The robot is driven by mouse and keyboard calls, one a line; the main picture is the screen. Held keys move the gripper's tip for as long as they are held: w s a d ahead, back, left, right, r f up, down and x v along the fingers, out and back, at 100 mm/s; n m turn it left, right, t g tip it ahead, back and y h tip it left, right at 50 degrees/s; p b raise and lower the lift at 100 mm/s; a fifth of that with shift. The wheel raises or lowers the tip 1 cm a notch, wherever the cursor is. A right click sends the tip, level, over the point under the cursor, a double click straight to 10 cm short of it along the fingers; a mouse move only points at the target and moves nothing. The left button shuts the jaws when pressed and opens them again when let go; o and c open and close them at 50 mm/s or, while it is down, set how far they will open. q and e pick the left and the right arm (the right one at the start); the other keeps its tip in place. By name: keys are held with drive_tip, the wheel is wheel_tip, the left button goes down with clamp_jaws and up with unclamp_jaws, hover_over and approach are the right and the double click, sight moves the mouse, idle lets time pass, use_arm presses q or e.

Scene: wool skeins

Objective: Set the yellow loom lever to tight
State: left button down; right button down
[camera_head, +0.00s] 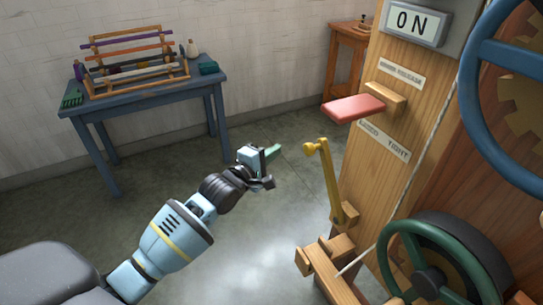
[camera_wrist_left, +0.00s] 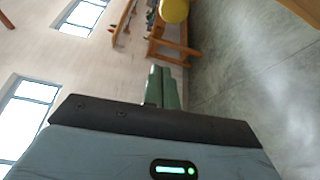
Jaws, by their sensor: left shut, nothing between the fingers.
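The yellow lever (camera_head: 329,180) rises from a wooden bracket at the side of the wooden loom post. It leans a little left and ends in a round knob (camera_head: 310,148). A label plate (camera_head: 384,141) on the post, right of the knob, reads TIGHT at its right end; its left word is unclear. My left gripper (camera_head: 273,152) is shut and empty, left of the knob with a gap between them. In the left wrist view its green fingers (camera_wrist_left: 162,88) are together, and a yellow round end (camera_wrist_left: 174,10) shows beyond them. My right gripper is not in view.
A red paddle (camera_head: 354,108) juts from the post above the lever. A blue wheel (camera_head: 480,90) and a green wheel (camera_head: 385,255) stand at the right. A blue table (camera_head: 150,90) with a rack stands at the back left. Floor between is clear.

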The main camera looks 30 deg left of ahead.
use_arm(q)
drive_tip(key=x, duration=0.7)
drive_tip(key=s+d, duration=0.2)
drive_tip(key=d, duration=0.1)
drive_tip(key=shift+s+d+r, duration=0.15)
drive_tip(key=shift+s+r, duration=0.05)
drive_tip(key=shift+r, duration=0.1)
drive_tip(key=s+d+r+m+t+h+p, duration=0.1)
drive_tip(key=s+d+m+h, duration=0.1)
drive_tip(key=s+d+m, duration=0.4)
drive_tip(key=s+d+r+m+t+h+p, duration=0.1)
drive_tip(key=s+d+r+m+t+h, duration=0.1)
drive_tip(key=s+d+m, duration=0.4)
drive_tip(key=s+d, duration=0.2)
drive_tip(key=d, duration=0.3)
drive_tip(key=shift+d+m, duration=0.4)
